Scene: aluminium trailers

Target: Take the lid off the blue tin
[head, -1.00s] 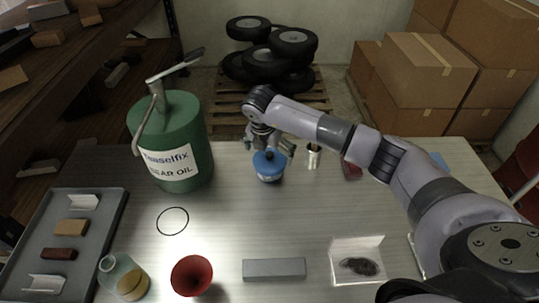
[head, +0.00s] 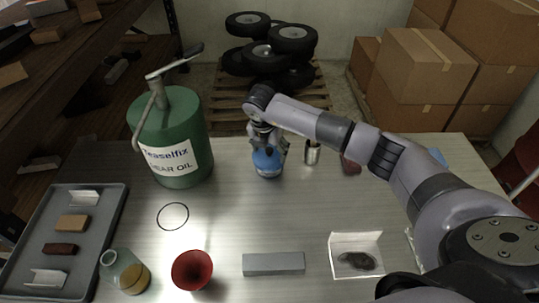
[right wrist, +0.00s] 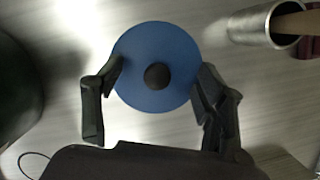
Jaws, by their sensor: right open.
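The blue tin (head: 268,167) stands upright on the table, right of the green oil can. Its round blue lid with a dark knob (right wrist: 157,77) fills the middle of the right wrist view. My right gripper (head: 268,146) is over the tin from above. In the right wrist view its two fingers (right wrist: 158,82) are spread on either side of the lid, with the knob between them and apart from both. The gripper hides part of the lid in the head view. My left gripper is not in view.
The green oil can (head: 172,125) stands left of the tin. A small metal cup (head: 312,153) is close on the right, holding something wooden (right wrist: 298,24). A red funnel (head: 192,270), a grey bar (head: 273,264) and a white box (head: 356,240) lie nearer.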

